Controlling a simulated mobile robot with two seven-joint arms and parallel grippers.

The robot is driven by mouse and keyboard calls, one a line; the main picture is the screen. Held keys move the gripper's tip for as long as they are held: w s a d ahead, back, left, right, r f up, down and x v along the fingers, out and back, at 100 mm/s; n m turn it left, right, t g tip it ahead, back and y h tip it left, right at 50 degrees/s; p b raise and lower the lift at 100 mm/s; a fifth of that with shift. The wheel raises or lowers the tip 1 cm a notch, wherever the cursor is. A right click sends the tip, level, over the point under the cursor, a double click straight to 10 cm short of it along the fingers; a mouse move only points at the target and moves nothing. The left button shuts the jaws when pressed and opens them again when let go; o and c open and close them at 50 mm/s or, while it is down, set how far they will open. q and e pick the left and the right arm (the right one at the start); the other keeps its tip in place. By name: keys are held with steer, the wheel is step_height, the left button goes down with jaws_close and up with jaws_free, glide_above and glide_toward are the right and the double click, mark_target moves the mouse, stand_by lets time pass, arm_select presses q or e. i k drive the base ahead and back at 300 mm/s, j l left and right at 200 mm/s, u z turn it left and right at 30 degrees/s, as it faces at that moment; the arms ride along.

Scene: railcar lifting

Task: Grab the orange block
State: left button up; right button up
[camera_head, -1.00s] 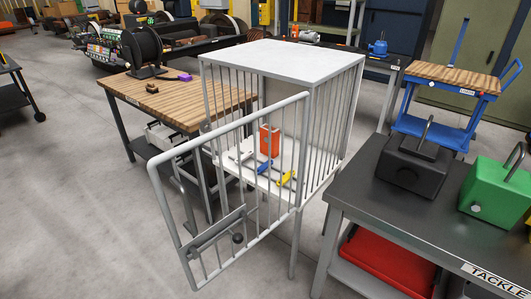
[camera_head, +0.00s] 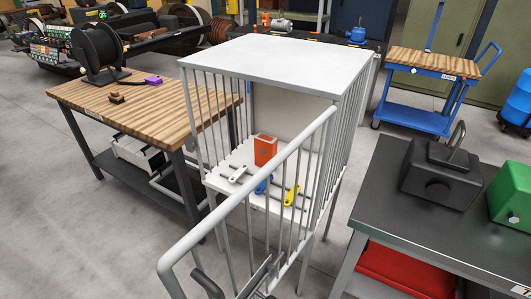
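The orange block (camera_head: 265,149) stands upright on the white shelf inside a barred metal cage (camera_head: 262,57). A white-handled tool (camera_head: 238,174), a blue tool (camera_head: 263,184) and a yellow tool (camera_head: 291,195) lie on the shelf in front of it. The cage's barred door (camera_head: 250,205) is swung open toward me, and its bars cross in front of part of the shelf. Neither of my grippers shows in the head view.
A wooden-topped bench (camera_head: 150,104) with a cable reel (camera_head: 97,50) stands left of the cage. A dark metal table (camera_head: 415,229) with black (camera_head: 440,175) and green (camera_head: 512,200) blocks is at the right. A blue cart (camera_head: 420,85) stands behind. Grey floor shows between them.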

mark_target(266, 145)
steer(key=i+j+z, duration=0.3)
steer(key=j, duration=0.5)
steer(key=j+z, duration=0.25)
steer(key=j, duration=0.6)
steer(key=i+j+z, duration=0.1)
steer(key=j+z, duration=0.2)
steer(key=j, duration=0.6)
